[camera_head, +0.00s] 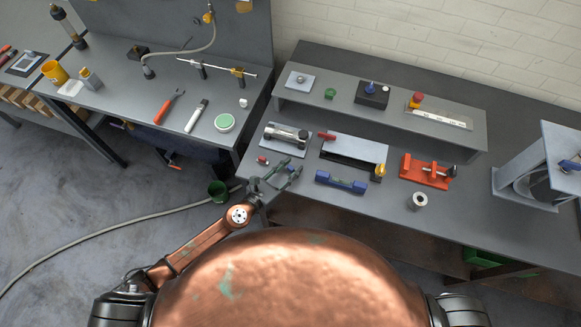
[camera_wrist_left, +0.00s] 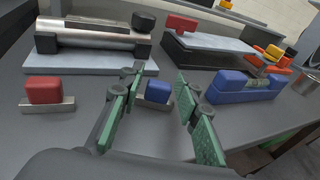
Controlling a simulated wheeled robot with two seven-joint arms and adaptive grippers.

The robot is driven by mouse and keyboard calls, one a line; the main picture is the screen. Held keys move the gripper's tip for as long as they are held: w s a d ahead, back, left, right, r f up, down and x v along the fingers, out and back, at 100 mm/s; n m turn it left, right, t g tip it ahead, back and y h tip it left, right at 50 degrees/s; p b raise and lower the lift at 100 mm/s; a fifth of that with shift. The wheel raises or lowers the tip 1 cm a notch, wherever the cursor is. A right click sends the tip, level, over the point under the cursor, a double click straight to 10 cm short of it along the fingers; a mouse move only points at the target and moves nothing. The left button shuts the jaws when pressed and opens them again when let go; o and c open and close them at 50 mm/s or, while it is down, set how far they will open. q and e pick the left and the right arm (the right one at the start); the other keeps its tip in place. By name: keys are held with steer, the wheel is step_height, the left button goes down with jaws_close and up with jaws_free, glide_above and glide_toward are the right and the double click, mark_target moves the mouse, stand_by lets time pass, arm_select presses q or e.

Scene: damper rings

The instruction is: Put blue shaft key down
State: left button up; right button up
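The blue shaft key (camera_wrist_left: 158,94), a small blue block on a grey metal base, stands on the bench top in the left wrist view. It shows between the green-padded fingers of my left gripper (camera_wrist_left: 160,88), and the left finger hides part of its base. The fingers are spread, with a visible gap to the key on the right side. In the head view my left gripper (camera_head: 281,177) is over the bench's near left corner, and I cannot make out the blue key there. My right gripper is out of view.
A similar red key (camera_wrist_left: 44,91) stands left of the fingers. A metal cylinder on a plate (camera_head: 287,137) lies behind. A blue cradle (camera_head: 341,182) is close on the right, then a red clamp (camera_head: 427,171) and a metal ring (camera_head: 418,201). A raised shelf (camera_head: 330,97) runs behind.

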arm_select(q)
steer(key=shift+o, duration=0.8)
steer(key=shift+s+a, duration=0.1)
steer(key=v, duration=1.1)
steer(key=shift+s+a, duration=0.2)
steer(key=shift+s, duration=0.1)
steer(key=shift+c, duration=0.3)
jaws_close()
stand_by(0.6)
